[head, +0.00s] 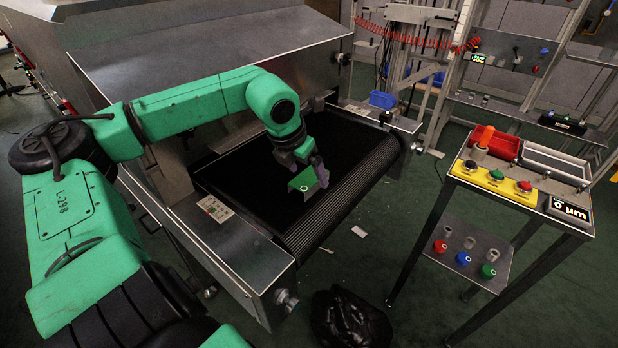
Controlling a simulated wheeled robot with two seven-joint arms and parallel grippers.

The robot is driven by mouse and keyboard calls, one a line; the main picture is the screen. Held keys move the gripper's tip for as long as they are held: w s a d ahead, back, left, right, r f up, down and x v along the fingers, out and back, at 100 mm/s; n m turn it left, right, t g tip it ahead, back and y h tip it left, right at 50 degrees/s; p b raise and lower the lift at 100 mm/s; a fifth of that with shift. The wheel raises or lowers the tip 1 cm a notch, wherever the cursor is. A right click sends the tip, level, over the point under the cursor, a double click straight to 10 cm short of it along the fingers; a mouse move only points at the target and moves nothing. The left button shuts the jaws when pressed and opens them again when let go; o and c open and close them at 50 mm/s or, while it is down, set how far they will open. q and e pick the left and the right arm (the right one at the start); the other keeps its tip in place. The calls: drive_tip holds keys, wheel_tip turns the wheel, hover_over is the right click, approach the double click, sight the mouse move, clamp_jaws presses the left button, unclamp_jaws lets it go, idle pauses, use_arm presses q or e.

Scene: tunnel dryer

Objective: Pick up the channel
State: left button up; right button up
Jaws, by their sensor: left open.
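The channel (302,182) is a small green bent piece with a small dark mark on its face. It lies on the black belt of the tunnel dryer, near the belt's front roller end. My left gripper (312,172) reaches down over the belt with its fingers at the channel. It is open, and its fingers hide part of the channel. I cannot tell whether they touch it. My right gripper is not in view.
The dryer's belt (240,168) is otherwise bare. Its metal hood stands behind. A black bag (350,318) lies on the floor in front.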

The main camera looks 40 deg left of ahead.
use_arm(q)
drive_tip(key=shift+x, duration=1.05)
drive_tip(key=shift+f+b, duration=0.2)
drive_tip(key=shift+b, duration=0.3)
drive_tip(key=shift+r, duration=0.1)
clamp_jaws()
